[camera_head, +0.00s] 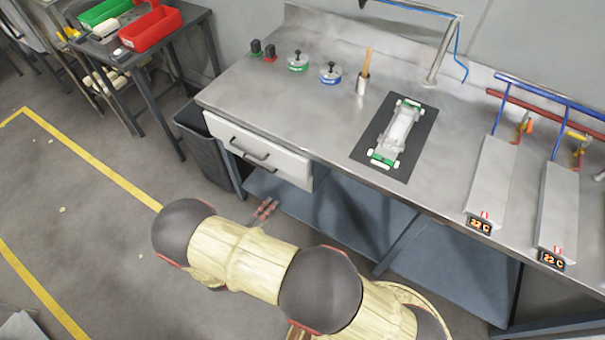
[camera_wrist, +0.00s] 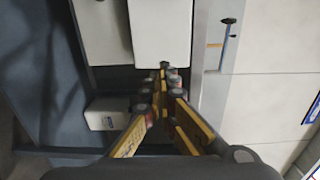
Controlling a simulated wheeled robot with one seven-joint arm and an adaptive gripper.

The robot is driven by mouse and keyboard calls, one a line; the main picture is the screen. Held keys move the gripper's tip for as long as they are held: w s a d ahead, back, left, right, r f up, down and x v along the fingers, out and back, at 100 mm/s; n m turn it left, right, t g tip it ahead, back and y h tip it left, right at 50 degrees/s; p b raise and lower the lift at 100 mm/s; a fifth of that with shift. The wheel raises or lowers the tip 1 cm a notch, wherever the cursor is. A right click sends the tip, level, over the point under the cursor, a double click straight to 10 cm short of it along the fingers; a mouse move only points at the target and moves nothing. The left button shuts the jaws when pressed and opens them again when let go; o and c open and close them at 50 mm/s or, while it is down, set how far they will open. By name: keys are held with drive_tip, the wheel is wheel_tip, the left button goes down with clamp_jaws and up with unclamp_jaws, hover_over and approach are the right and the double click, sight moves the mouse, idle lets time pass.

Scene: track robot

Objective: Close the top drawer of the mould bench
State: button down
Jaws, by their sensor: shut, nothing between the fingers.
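The mould bench (camera_head: 330,125) has a white drawer unit under the left end of its steel top, with two dark bar handles on its front. The top drawer (camera_head: 225,130) lies just under the bench edge; how far it stands out is hard to tell from here. My gripper (camera_head: 265,210) is in front of and below the drawers, apart from them in the head view. In the wrist view two white drawer parts show side by side, and the right one (camera_wrist: 160,32) reaches further toward my fingers. My gripper (camera_wrist: 167,76) is shut and empty, its tips close to that white part; contact is unclear.
A dark bin (camera_head: 205,150) stands left of the drawers. The lower shelf (camera_head: 350,215) is blue-grey, and a white box (camera_wrist: 107,113) shows in the wrist view.

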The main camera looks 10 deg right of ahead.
drive_tip(key=b, duration=0.4)
approach(298, 169)
drive_tip(key=x, duration=0.6)
drive_tip(key=shift+w+d+f, duration=0.1)
drive_tip(key=shift+w+d, duration=0.05)
drive_tip(key=shift+w, duration=0.2)
drive_tip(key=shift+w+d, duration=0.3)
drive_tip(key=p+x, duration=0.2)
drive_tip(key=x, duration=0.2)
drive_tip(key=shift+w, duration=0.15)
